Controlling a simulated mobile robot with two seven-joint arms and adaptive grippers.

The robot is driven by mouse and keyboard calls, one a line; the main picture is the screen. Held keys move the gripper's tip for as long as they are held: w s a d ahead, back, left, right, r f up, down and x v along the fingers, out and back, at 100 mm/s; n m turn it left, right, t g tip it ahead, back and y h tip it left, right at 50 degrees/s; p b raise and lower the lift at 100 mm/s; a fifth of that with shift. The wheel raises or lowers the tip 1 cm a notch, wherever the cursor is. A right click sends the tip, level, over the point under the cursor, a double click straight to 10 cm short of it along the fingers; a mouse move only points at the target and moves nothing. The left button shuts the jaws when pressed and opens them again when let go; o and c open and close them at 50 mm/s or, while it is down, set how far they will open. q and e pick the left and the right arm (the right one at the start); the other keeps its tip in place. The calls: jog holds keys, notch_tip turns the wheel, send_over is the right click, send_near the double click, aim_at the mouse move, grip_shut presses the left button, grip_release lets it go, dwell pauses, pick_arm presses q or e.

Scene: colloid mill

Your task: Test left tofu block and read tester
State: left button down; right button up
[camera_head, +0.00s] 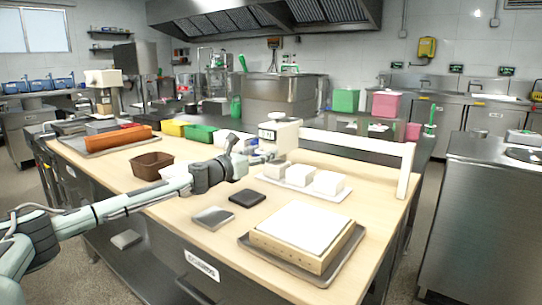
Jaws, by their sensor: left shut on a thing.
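Several white tofu blocks stand in a row on a white tray (315,194) on the wooden table; the left tofu block (275,171) is at the row's left end, with the middle one (300,175) and the right one (329,183) beside it. A white tester (283,134) with a small greenish display is upright just above the left block. My left gripper (264,157) reaches in from the left and is shut at the tester's lower part. I cannot tell whether the tester touches the block, and the display is too small to read. My right gripper is not in view.
A white bar frame (360,146) stands behind the tofu tray. A dark pad (247,198), a grey plate (213,217) and a large white slab on a wooden frame (298,230) lie in front. A brown bin (152,165) is at left.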

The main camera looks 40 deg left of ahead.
pick_arm(q)
jog(key=shift+a+r, duration=0.15)
jog(key=c, duration=1)
grip_release()
jog(key=shift+s+a+f, duration=0.1)
jog(key=shift+s+f, duration=0.05)
jog(key=shift+s, duration=2.55)
jog(key=shift+s+a+f, duration=0.1)
jog(key=shift+s, duration=2.6)
jog(key=shift+s+r, duration=0.15)
jog(key=shift+s, duration=0.4)
